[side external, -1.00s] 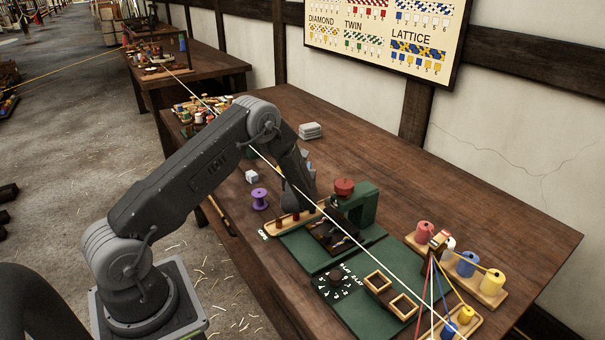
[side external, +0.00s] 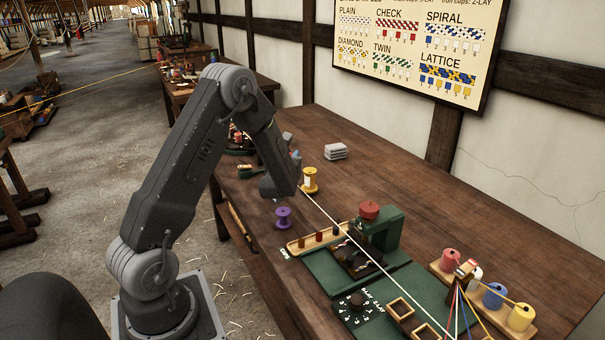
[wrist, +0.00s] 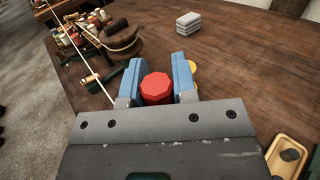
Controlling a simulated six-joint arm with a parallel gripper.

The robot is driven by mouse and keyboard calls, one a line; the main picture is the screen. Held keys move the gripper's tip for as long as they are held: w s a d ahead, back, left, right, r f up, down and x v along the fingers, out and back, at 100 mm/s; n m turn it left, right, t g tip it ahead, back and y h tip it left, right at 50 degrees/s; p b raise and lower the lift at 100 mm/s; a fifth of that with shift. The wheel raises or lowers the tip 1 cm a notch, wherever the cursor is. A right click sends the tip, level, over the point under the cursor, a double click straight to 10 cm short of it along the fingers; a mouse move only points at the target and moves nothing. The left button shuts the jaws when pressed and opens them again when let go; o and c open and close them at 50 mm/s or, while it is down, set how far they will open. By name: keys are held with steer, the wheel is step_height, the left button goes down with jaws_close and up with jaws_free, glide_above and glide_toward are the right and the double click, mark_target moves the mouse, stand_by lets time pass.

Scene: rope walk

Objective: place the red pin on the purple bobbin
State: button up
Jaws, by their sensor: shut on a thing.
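The purple bobbin (side external: 283,218) stands upright on the wooden table in the side view, near its left edge. It does not show in the wrist view. In the wrist view my gripper (wrist: 157,78) has its two blue fingers shut on the red pin (wrist: 156,88), whose red many-sided head shows between them. In the side view my gripper (side external: 295,158) is above the table, behind and above the purple bobbin and apart from it. There the red pin is hidden by my arm.
A yellow spool (side external: 310,180) stands just right of my gripper. A pale taut cord (side external: 345,233) runs across the table. A wooden tray with pegs (side external: 313,240) and a green press with a red knob (side external: 369,211) lie to the right. Grey blocks (side external: 335,151) sit behind.

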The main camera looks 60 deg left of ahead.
steer(key=s+r+n+g+y, duration=0.3)
steer(key=s+r+n+g, duration=0.15)
steer(key=s, duration=1.05)
steer(key=shift+m+g, duration=0.35)
steer(key=shift+w+d+f, duration=0.65)
steer(key=shift+w+f, duration=1)
steer(key=shift+w, duration=0.05)
steer(key=shift+w+d+f, duration=0.6)
steer(key=shift+w+f, duration=1.05)
steer(key=shift+w, duration=0.1)
steer(key=shift+w+d+f, duration=0.65)
steer(key=shift+w+f, duration=1)
steer(key=shift+w, duration=0.05)
steer(key=shift+f, duration=0.15)
steer(key=o, duration=0.9)
